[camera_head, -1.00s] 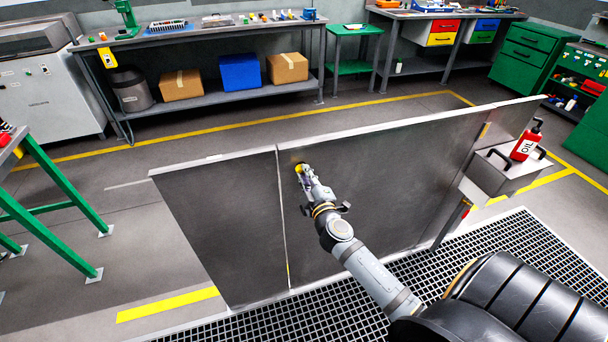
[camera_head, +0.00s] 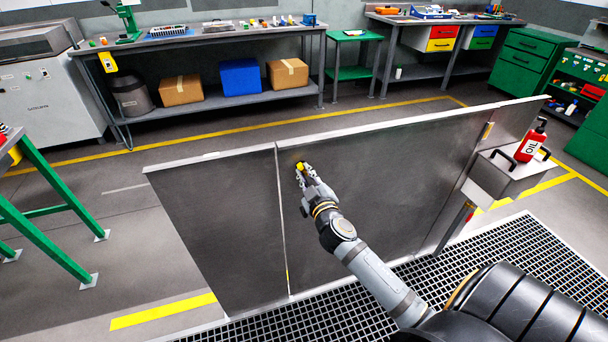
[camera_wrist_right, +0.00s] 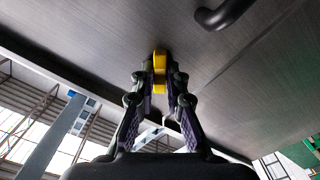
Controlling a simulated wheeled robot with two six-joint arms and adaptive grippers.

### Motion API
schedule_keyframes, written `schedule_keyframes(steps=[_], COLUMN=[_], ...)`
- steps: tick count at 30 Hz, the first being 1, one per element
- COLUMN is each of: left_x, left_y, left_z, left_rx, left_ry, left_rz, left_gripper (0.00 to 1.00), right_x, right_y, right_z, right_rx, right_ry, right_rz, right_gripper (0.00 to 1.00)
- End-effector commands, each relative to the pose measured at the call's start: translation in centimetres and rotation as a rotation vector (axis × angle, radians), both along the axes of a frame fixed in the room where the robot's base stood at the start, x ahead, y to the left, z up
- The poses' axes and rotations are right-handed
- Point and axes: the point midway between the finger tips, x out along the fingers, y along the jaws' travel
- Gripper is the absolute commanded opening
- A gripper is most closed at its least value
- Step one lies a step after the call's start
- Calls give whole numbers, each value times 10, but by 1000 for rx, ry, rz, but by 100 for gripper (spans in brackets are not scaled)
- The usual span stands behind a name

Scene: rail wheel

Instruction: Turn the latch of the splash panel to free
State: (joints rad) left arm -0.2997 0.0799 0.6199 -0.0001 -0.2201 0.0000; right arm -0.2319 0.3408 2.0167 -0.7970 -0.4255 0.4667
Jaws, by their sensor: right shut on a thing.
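The splash panel (camera_head: 380,190) is a dark grey upright sheet with a light top edge. Its latch (camera_head: 299,165) is a small yellow piece near the top, just right of the vertical seam. My right gripper (camera_head: 304,173) reaches up to it from the lower right. In the right wrist view the yellow latch (camera_wrist_right: 159,62) sits between the two fingertips of my right gripper (camera_wrist_right: 160,85), which are shut on it. The fingers partly cover the latch in the head view. My left gripper is out of view.
A dark curved handle (camera_wrist_right: 224,14) sticks out of the panel near the latch in the right wrist view. A red oil bottle (camera_head: 530,140) stands on a grey box at the panel's right end. A floor grating (camera_head: 510,255) lies in front. A workbench (camera_head: 210,38) stands behind.

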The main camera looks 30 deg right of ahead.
Motion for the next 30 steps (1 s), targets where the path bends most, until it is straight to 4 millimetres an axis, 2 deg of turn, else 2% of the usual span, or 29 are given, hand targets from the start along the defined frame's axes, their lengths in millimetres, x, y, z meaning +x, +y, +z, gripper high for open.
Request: schedule_keyframes(steps=[1, 7, 12, 23, 30], left_x=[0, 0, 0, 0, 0], left_y=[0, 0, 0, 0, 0], left_z=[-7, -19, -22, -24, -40], left_rx=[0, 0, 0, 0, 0], left_ry=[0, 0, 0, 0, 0], left_rz=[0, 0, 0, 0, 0], left_gripper=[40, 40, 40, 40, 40], right_x=[0, 0, 0, 0, 0], right_y=[0, 0, 0, 0, 0], right_z=[-5, -5, -3, -3, -5], right_rx=[31, 172, 249, 273, 455], right_ry=[-6, -40, -57, -63, -107], right_rz=[0, 0, -1, -1, 0], right_gripper=[0, 0, 0, 0, 0])
